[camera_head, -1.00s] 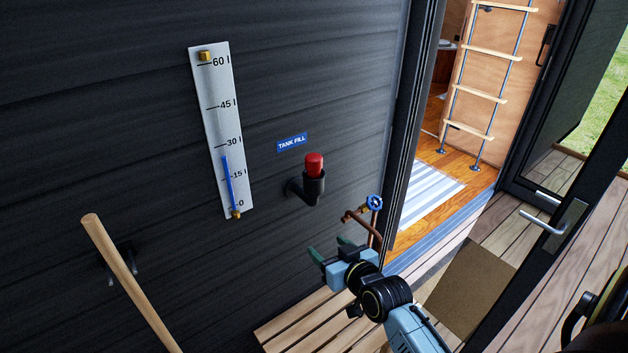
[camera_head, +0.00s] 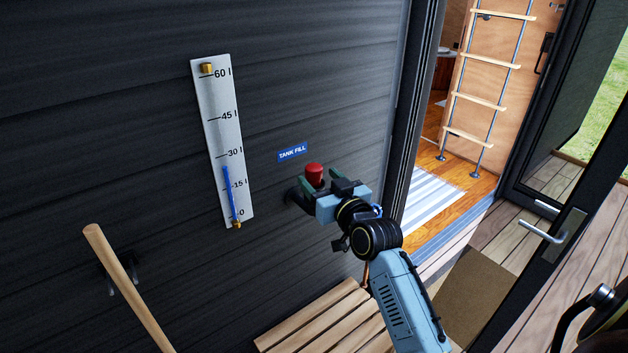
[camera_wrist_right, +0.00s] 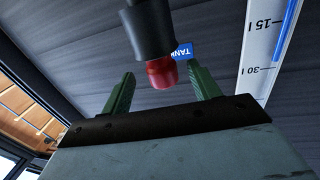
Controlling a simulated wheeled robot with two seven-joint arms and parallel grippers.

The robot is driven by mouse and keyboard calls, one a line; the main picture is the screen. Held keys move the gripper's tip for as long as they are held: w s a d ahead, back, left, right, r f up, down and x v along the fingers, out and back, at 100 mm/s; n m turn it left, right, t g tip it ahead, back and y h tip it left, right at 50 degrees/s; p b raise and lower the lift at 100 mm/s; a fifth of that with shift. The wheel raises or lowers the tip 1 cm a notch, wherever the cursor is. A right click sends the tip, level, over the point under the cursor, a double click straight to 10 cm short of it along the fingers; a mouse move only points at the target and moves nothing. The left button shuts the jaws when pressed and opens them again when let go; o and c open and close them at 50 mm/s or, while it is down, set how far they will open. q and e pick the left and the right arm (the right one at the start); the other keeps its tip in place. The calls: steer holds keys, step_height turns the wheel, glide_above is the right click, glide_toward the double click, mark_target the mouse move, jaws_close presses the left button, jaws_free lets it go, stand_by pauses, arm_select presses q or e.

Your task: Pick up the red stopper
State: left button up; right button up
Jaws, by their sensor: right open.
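The red stopper (camera_head: 314,174) sits in the black filler pipe on the dark wall, below the blue TANK FILL label (camera_head: 292,152). In the right wrist view the stopper (camera_wrist_right: 162,73) shows between the two green fingers, with a gap on each side, and the black pipe (camera_wrist_right: 148,28) is above it in the picture. My right gripper (camera_head: 326,184) is open at the stopper, and it hides most of the pipe in the head view. I cannot tell whether a finger touches the stopper. My left gripper is not in view.
A white level gauge (camera_head: 222,140) is on the wall to the left. A wooden handle (camera_head: 128,285) stands at lower left. A slatted wooden bench (camera_head: 320,320) lies below the gripper. The open doorway with a striped rug (camera_head: 432,202) is to the right.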

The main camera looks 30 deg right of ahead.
mark_target(310, 168)
steer(key=w, duration=0.5)
steer(key=shift+d+r, duration=0.15)
